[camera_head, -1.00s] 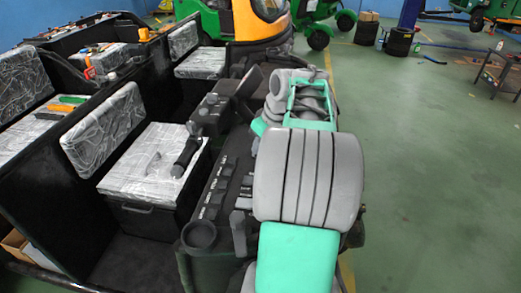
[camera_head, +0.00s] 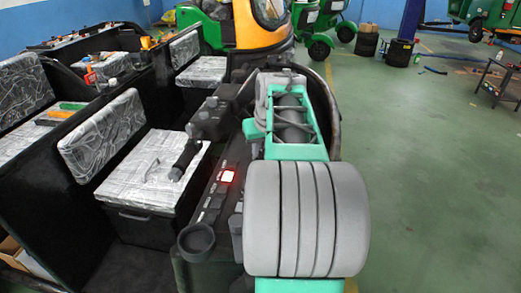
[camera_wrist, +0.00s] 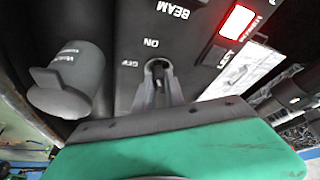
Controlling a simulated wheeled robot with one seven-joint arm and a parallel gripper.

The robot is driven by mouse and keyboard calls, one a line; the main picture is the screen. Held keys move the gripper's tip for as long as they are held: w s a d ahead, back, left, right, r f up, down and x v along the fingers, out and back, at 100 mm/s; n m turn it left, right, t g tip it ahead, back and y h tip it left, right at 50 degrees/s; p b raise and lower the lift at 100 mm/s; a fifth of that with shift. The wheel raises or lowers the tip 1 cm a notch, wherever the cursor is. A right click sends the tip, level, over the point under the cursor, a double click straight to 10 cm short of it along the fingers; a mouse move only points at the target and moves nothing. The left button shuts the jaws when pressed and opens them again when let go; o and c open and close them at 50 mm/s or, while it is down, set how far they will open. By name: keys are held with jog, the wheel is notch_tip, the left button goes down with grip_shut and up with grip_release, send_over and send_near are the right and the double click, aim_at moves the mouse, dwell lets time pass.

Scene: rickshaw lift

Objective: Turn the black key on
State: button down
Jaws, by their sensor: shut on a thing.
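In the wrist view the black key (camera_wrist: 158,70) sits in a round socket on the dark panel, beside the white ON and OFF labels. My gripper (camera_wrist: 160,92) is shut on the key, its narrow fingers reaching up to the socket and hiding most of the key. The key's exact angle is hard to tell. A red lamp (camera_wrist: 237,22) glows on the panel above and to the right of the key. In the head view the lamp (camera_head: 227,176) shows on the dashboard (camera_head: 207,203), while my arm hides the key and gripper.
A grey knob (camera_wrist: 70,80) stands left of the key in the wrist view. In the head view, a black handlebar grip (camera_head: 185,158) and a round black cup (camera_head: 196,241) are near the dashboard. A patterned seat (camera_head: 150,165) is to the left; open green floor (camera_head: 430,200) is to the right.

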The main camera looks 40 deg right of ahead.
jog(key=c, duration=1.4)
grip_release()
jog(key=shift+r, duration=0.1)
jog(key=v, duration=0.7)
jog(key=shift+s+r, duration=0.2)
jog(key=shift+r, duration=0.1)
